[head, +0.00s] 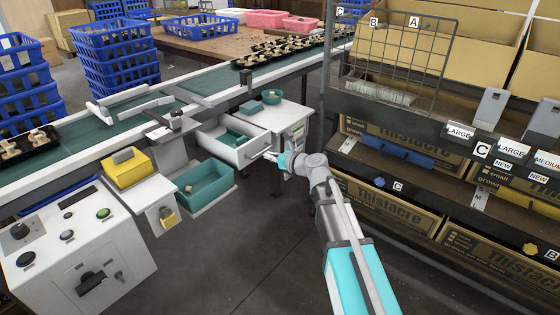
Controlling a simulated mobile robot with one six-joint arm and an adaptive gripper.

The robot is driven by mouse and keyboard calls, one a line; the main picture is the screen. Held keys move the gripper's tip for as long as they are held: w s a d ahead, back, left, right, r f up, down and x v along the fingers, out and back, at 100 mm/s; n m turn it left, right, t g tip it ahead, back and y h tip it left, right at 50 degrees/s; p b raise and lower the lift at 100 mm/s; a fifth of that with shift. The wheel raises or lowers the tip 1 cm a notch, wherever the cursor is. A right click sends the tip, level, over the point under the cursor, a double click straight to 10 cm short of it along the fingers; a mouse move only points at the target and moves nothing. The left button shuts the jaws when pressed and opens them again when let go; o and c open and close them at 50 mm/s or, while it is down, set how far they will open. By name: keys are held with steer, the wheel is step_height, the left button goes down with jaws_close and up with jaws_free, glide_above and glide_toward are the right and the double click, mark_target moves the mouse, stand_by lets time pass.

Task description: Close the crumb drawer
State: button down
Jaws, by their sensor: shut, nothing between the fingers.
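A white drawer (226,152) stands pulled out below the conveyor, with teal inside it. It appears to be the crumb drawer, though I can read no label on it. My gripper (268,156) is shut and empty at the right end of its front, close to the handle. I cannot tell whether it touches the drawer. A teal bin (207,186) sits lower and nearer, in front of the drawer, on a white support. My wrist hides part of the white cabinet behind it.
The conveyor (210,87) runs behind, carrying mushroom trays (283,50). A yellow box (127,168) and a control console (78,243) stand at left. A shelf rack (440,120) with cartons closes off the right. The floor (245,250) in front is clear.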

steer(key=shift+w+a+f, duration=0.15)
steer(key=shift+w+a, duration=0.25)
steer(key=shift+a, duration=0.2)
